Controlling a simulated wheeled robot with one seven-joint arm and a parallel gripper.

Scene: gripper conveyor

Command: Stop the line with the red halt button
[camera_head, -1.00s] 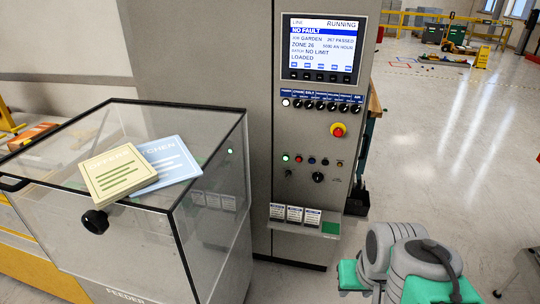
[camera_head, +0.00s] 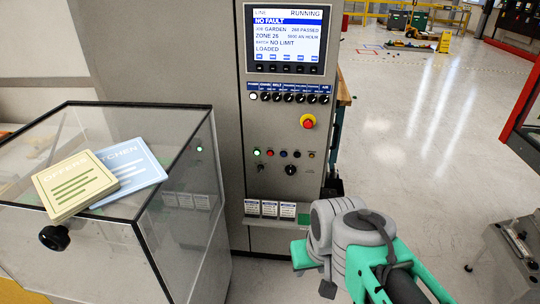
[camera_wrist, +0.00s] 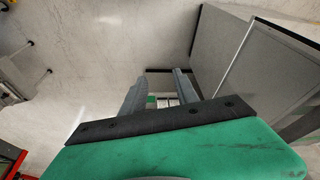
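The grey control cabinet carries a panel with a row of small buttons. A small red button (camera_head: 270,153) sits there, just right of a lit green button (camera_head: 257,151). Above and to the right is a larger red mushroom button (camera_head: 308,121) on a yellow collar. The screen (camera_head: 285,40) reads RUNNING and NO FAULT. My arm is low, right of the cabinet in the head view. My gripper (camera_wrist: 162,76) shows in the wrist view with its two grey fingers apart and nothing seen between them. It is apart from the buttons, which I cannot make out in the wrist view.
A clear-sided feeder box (camera_head: 120,225) stands left of the cabinet, with cream (camera_head: 75,185) and blue (camera_head: 130,172) card stacks on its lid. A small card shelf (camera_head: 270,221) juts out below the panel. Open floor (camera_head: 410,130) lies to the right.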

